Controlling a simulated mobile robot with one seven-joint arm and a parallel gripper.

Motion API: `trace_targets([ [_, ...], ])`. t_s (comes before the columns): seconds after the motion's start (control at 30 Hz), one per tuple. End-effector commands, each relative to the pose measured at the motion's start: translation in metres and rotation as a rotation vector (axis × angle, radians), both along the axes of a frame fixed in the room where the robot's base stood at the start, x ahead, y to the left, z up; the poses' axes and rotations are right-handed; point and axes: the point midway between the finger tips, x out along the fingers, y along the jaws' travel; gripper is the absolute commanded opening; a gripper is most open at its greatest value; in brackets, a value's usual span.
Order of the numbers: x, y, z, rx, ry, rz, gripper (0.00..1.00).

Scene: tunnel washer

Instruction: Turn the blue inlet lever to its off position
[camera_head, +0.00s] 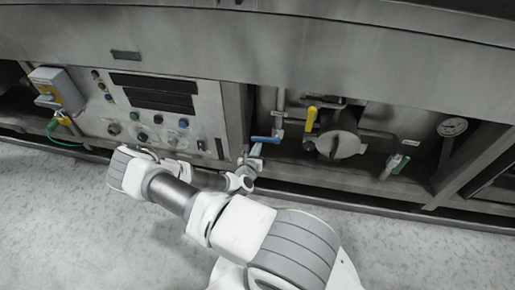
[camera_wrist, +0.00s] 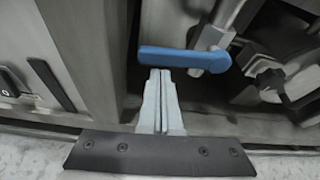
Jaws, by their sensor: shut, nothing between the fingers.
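The blue lever (camera_head: 266,139) sits on a vertical pipe in the recess right of the control panel. In the head view it points left from the pipe, roughly level. In the wrist view the blue lever (camera_wrist: 184,58) lies across the picture just beyond my fingertips, its right end at the pipe joint. My gripper (camera_head: 256,150) is shut and empty, right by the lever's left part. In the wrist view its closed fingers (camera_wrist: 161,74) point at the lever's underside from below. I cannot tell whether they touch it.
A yellow lever (camera_head: 311,118), a round valve body (camera_head: 338,145), a green-handled valve (camera_head: 401,164) and a gauge (camera_head: 452,126) stand to the right. The floor in front is clear.

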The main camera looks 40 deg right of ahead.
Motion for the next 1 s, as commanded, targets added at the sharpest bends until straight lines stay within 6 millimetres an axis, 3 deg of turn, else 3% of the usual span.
trace_targets([
  [0.4, 0.001, 0.0, 0.019, 0.071, -0.084, -0.001, 0.0],
  [1.0, 0.004, 0.0, 0.02, 0.084, -0.115, 0.001, 0.0],
])
